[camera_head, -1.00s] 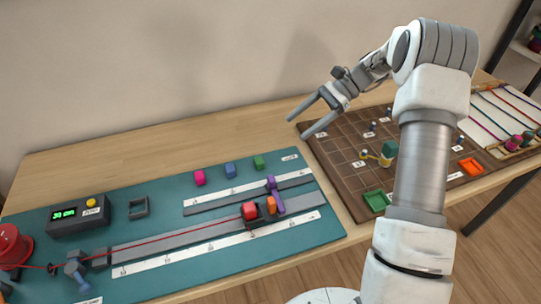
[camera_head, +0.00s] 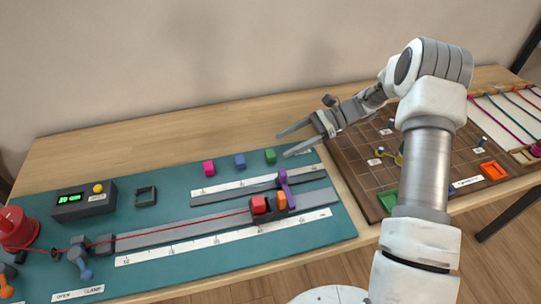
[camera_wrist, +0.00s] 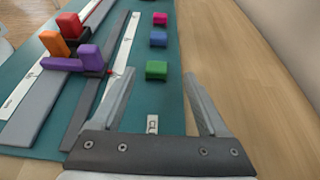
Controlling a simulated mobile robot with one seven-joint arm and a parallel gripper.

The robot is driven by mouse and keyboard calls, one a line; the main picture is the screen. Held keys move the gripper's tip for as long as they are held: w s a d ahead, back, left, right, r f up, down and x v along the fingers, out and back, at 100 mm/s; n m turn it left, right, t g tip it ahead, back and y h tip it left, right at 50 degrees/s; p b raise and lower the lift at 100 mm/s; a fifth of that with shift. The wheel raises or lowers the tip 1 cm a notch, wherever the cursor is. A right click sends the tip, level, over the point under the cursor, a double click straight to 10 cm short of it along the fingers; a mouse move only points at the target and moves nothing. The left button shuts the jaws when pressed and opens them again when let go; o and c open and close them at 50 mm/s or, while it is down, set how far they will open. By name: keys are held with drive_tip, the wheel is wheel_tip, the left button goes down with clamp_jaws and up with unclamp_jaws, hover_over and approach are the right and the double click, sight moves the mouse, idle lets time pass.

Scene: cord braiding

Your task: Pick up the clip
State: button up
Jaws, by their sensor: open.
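Three small blocks that look like clips lie in a row on the teal board's back part: magenta (camera_head: 209,168), blue (camera_head: 240,162) and green (camera_head: 270,156). The pictures do not tell which one is the clip. My gripper (camera_head: 281,146) is open and empty, just right of the green block and apparently above the board. In the wrist view the green block (camera_wrist: 156,70) shows between my fingertips (camera_wrist: 159,76), seemingly beyond and below them. The blue (camera_wrist: 158,38) and magenta (camera_wrist: 160,18) blocks lie farther off in line. I see no contact.
A black box with a green display (camera_head: 84,199) stands left. A brown gridded board (camera_head: 350,168) lies right. Bare wood runs behind.

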sight(270, 153)
drive_tip(key=shift+s+b+x, duration=0.2)
drive_tip(key=shift+b+x, duration=0.2)
drive_tip(key=shift+x, duration=2.6)
drive_tip(key=shift+d, duration=0.1)
clamp_jaws()
